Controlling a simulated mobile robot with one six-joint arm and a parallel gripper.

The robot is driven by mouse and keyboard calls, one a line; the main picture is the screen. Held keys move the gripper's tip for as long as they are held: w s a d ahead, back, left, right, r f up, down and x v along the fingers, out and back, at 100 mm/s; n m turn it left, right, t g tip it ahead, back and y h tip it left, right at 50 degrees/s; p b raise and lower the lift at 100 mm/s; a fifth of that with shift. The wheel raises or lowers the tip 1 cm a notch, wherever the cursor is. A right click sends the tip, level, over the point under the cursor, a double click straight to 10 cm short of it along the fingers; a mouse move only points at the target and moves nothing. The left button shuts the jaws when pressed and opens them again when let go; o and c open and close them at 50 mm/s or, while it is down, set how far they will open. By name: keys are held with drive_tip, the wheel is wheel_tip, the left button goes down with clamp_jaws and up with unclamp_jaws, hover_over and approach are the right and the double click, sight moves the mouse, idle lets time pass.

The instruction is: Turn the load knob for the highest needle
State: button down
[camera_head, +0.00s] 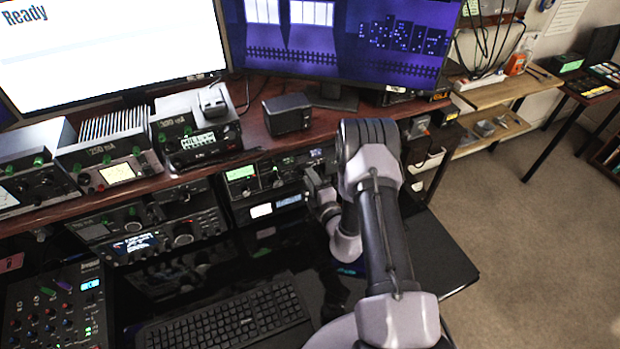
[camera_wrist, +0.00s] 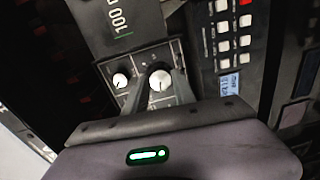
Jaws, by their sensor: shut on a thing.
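In the wrist view a dark panel (camera_wrist: 137,67) carries two round knobs with pale caps. My gripper (camera_wrist: 161,86) is shut on the right knob (camera_wrist: 160,79), with one finger on each side of it. The left knob (camera_wrist: 120,80) stands free beside the fingers. I cannot read any label saying which knob is load. No needle shows in the wrist view. In the head view my gripper (camera_head: 314,182) is at the equipment under the shelf, and my arm hides part of the front there.
A keypad unit (camera_wrist: 228,40) sits close to the right of the panel in the wrist view. In the head view a lit green meter (camera_head: 240,173) and small displays are left of my gripper. A keyboard (camera_head: 228,318) lies on the black desk. A shelf edge runs above.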

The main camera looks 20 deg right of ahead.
drive_tip(key=shift+r, duration=0.1)
idle(0.3)
drive_tip(key=c, duration=1)
unclamp_jaws()
drive_tip(key=shift+w, duration=0.1)
